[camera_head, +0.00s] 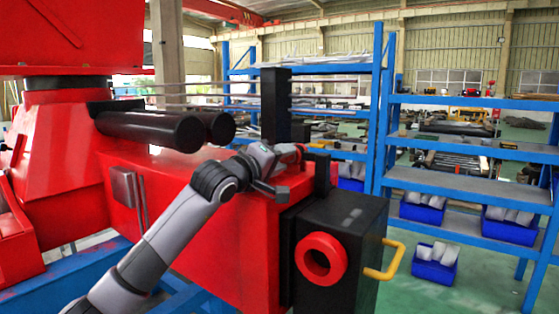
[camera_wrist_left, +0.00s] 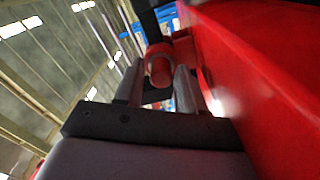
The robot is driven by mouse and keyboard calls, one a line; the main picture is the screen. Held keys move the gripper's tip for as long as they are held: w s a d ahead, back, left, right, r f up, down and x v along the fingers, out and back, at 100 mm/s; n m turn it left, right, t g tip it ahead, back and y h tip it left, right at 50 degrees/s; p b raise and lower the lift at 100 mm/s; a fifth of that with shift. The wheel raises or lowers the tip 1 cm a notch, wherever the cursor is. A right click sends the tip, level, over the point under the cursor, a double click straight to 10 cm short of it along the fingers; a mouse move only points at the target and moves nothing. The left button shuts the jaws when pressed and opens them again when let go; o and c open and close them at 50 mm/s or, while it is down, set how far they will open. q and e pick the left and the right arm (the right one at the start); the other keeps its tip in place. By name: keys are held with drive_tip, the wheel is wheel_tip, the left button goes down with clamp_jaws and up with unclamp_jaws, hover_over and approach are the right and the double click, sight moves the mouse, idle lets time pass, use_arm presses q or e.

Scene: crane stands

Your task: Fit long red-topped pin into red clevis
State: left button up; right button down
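My left gripper (camera_head: 290,154) is at the top of the crane's red box beam, near its right end. In the left wrist view its two grey fingers (camera_wrist_left: 158,84) stand apart. A rounded red piece (camera_wrist_left: 158,66) with a hollow-looking end shows between and beyond the fingertips; I cannot tell whether they touch it. A small red piece (camera_head: 287,150) also shows at the fingers in the head view. I cannot tell whether it is the pin's top or part of the clevis. A red ring (camera_head: 320,257) sits on the black end block. My right gripper is not in view.
The red beam (camera_head: 215,235) runs close beside the gripper. A black post (camera_head: 275,105), a black upright bracket (camera_head: 321,172) and two black cylinders (camera_head: 150,130) stand near it. The black block (camera_head: 350,220) carries a yellow handle (camera_head: 390,260). Blue shelves (camera_head: 465,180) stand behind.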

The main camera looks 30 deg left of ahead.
use_arm(q)
drive_tip(key=shift+o, duration=0.7)
drive_tip(key=shift+f, duration=0.1)
drive_tip(key=shift+s, duration=0.1)
drive_tip(key=shift+s+f+b, duration=0.1)
drive_tip(key=shift+s+b, duration=0.1)
drive_tip(key=shift+b, duration=0.1)
drive_tip(key=shift+s+a+b, duration=0.2)
drive_tip(key=shift+s+b, duration=0.8)
drive_tip(key=shift+s, duration=1.2)
